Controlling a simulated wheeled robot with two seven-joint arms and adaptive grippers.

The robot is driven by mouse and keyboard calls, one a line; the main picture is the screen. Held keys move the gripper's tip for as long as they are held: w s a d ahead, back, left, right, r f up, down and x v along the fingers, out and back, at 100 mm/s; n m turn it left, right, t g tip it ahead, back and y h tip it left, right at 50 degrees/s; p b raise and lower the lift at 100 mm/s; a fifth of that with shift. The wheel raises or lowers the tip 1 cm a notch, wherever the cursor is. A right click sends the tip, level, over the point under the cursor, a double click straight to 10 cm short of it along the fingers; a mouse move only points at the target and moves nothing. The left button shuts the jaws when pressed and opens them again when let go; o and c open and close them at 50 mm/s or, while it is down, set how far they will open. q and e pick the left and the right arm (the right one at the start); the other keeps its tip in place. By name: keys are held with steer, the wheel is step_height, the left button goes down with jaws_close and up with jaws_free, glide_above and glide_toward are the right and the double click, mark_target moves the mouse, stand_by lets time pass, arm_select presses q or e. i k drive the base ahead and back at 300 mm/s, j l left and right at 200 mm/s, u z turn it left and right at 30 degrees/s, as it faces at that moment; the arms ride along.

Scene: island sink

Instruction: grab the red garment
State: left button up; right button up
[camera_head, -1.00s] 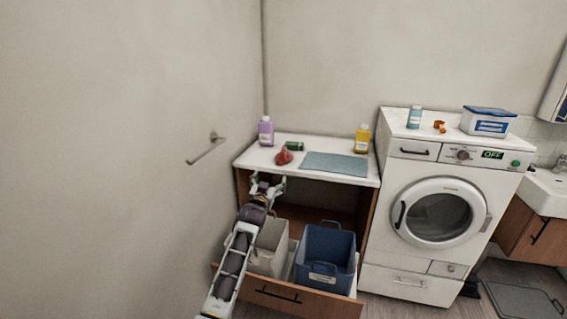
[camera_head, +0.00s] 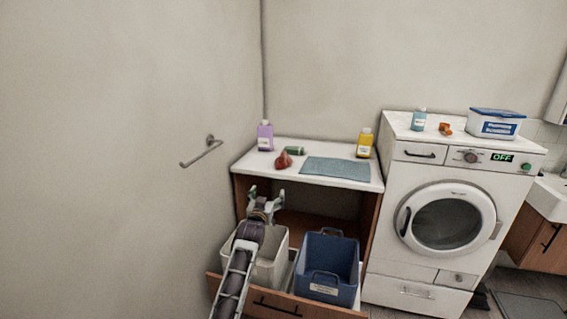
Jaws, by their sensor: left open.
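The red garment (camera_head: 283,160) is a small crumpled bundle on the white countertop (camera_head: 262,165), toward its left part. My left gripper (camera_head: 266,193) is open and empty. In the picture it shows below the garment, in front of the cabinet's open space and above the white bin (camera_head: 272,262). It is apart from the garment. My right gripper is not in view.
A green can (camera_head: 294,151) lies just behind the garment. A purple bottle (camera_head: 265,136), a yellow bottle (camera_head: 365,143) and a blue-grey mat (camera_head: 336,172) are also on the counter. A blue bin (camera_head: 326,268) sits in the pulled-out drawer. A washing machine (camera_head: 406,278) stands right; a wall bar (camera_head: 203,152) is left.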

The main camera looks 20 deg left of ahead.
mark_target(284, 161)
steer(key=i+j, duration=0.2)
steer(key=i, duration=0.25)
steer(key=i+j, duration=0.2)
steer(key=i, duration=0.25)
steer(key=i+j, duration=0.2)
steer(key=i, duration=0.25)
